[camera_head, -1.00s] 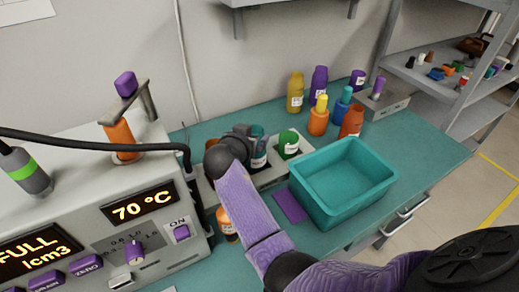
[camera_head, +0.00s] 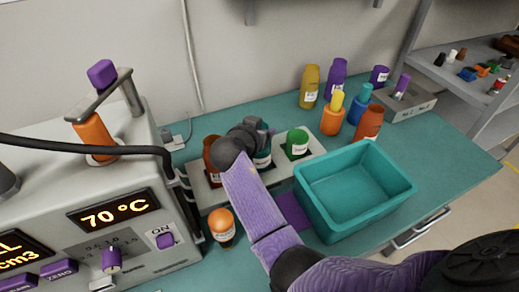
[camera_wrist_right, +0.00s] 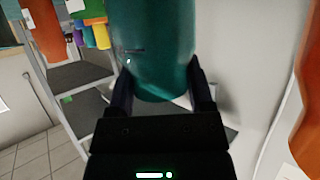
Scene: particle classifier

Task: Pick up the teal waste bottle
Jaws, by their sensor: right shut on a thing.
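The teal waste bottle (camera_head: 263,159) is in the white rack, between a brown-red bottle (camera_head: 211,155) and a green bottle (camera_head: 297,143). My right gripper (camera_head: 262,132) is at its upper part and hides much of it in the head view. In the right wrist view the teal bottle (camera_wrist_right: 160,50) fills the space between the two fingers (camera_wrist_right: 160,95), and the gripper is shut on it. I cannot tell whether its base is clear of the rack. My left gripper is not in view.
The white rack (camera_head: 208,198) stands on the teal bench. A teal bin (camera_head: 318,222) is to its right, with a purple pad beside it. An orange-capped bottle (camera_head: 221,225) stands in front. Several bottles stand behind the bin. A machine (camera_head: 60,215) is at left.

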